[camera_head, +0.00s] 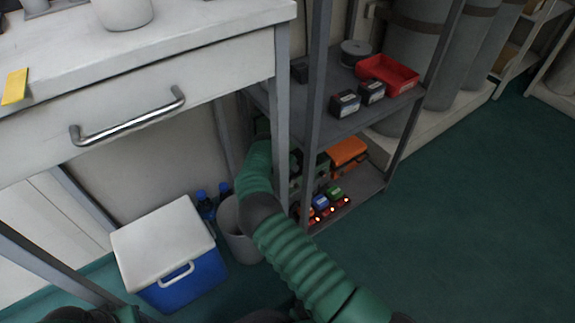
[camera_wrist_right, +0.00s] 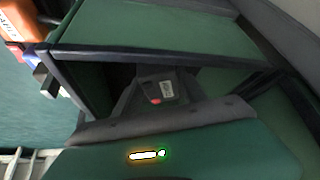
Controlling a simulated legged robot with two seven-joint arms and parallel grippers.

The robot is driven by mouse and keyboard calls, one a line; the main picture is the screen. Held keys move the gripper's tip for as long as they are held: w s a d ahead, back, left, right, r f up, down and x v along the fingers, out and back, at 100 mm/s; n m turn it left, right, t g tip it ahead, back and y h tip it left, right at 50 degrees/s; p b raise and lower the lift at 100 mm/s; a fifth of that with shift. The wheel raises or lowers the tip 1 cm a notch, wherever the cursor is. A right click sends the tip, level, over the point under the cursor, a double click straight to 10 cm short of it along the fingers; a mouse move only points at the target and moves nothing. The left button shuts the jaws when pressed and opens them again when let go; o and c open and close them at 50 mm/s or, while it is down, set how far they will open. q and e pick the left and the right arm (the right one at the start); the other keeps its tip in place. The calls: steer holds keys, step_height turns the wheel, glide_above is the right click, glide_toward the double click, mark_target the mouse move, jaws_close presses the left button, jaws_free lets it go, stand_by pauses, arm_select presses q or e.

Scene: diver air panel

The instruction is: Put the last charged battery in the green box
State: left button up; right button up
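My right arm reaches down past the table leg to the lower shelf in the head view, and its gripper is hidden there. In the right wrist view, green panels with dark rims, apparently the green box (camera_wrist_right: 180,36), surround a dark opening. A dark battery (camera_wrist_right: 155,91) with a pale label and a red spot shows in that opening. The right fingertips cannot be made out clearly, so I cannot tell if they hold it. On the lower shelf's front edge, a blue-topped block (camera_head: 321,203) and a green-topped block (camera_head: 334,192) sit by small lights. My left gripper is not visible.
An orange case (camera_head: 348,153) is on the lower shelf; an orange item (camera_wrist_right: 20,22) shows in the wrist view. A red tray (camera_head: 388,74) and two dark boxes stand above. A grey bin (camera_head: 238,240) and blue cooler (camera_head: 185,275) stand left. Floor at right is clear.

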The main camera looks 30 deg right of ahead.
steer(key=shift+o, duration=1)
steer(key=p+v, duration=0.8)
steer(key=v, duration=0.4)
steer(key=shift+r, duration=0.15)
